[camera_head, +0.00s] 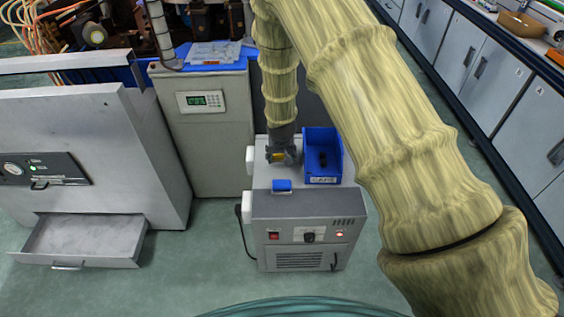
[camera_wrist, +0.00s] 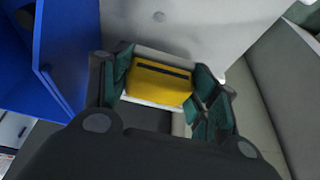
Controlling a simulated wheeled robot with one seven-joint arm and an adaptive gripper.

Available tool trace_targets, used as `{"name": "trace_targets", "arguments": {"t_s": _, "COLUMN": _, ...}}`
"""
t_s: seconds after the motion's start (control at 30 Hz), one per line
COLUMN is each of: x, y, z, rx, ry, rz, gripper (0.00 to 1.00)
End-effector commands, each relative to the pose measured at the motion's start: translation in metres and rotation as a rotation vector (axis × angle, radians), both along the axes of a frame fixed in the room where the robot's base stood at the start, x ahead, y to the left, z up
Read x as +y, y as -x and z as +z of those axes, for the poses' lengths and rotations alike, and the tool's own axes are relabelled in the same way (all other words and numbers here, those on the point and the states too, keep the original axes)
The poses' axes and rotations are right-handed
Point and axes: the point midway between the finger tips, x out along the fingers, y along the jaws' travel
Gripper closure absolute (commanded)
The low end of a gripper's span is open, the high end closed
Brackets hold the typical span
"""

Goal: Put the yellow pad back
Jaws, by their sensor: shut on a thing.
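The yellow pad (camera_wrist: 158,88) has a dark slot along its top and sits between my gripper's fingers in the wrist view. My gripper (camera_wrist: 163,72) is shut on it, with green-padded fingers at both sides. A pale rim shows around the pad; I cannot tell whether the pad rests in it. In the head view, my gripper (camera_head: 283,157) is low over the top of the grey machine (camera_head: 305,207), left of the blue bin. Only a small yellow patch of the pad (camera_head: 277,157) shows there; the rest is hidden.
The blue bin (camera_head: 318,179) labelled CAPS stands close to my gripper's right, holding dark things. A small blue block (camera_head: 282,185) lies in front of the gripper. An open metal drawer (camera_head: 85,238) is at lower left. Cabinets (camera_head: 475,60) line the right.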

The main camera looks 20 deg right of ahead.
Motion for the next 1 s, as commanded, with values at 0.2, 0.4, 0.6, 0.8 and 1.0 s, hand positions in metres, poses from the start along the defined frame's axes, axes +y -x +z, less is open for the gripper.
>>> {"name": "trace_targets", "arguments": {"t_s": 0.2, "x": 0.001, "y": 0.0, "z": -0.025, "rx": 0.001, "ry": 0.0, "rz": 0.002, "gripper": 0.66}}
{"name": "trace_targets", "arguments": {"t_s": 0.4, "x": 0.002, "y": 0.0, "z": -0.034, "rx": 0.0, "ry": 0.001, "rz": 0.002, "gripper": 0.66}}
{"name": "trace_targets", "arguments": {"t_s": 0.6, "x": 0.002, "y": 0.0, "z": -0.033, "rx": 0.0, "ry": 0.0, "rz": 0.002, "gripper": 0.66}}
{"name": "trace_targets", "arguments": {"t_s": 0.8, "x": 0.002, "y": 0.0, "z": -0.035, "rx": 0.001, "ry": 0.0, "rz": 0.002, "gripper": 0.33}}
{"name": "trace_targets", "arguments": {"t_s": 1.0, "x": 0.002, "y": 0.0, "z": -0.035, "rx": 0.001, "ry": 0.0, "rz": 0.002, "gripper": 0.19}}
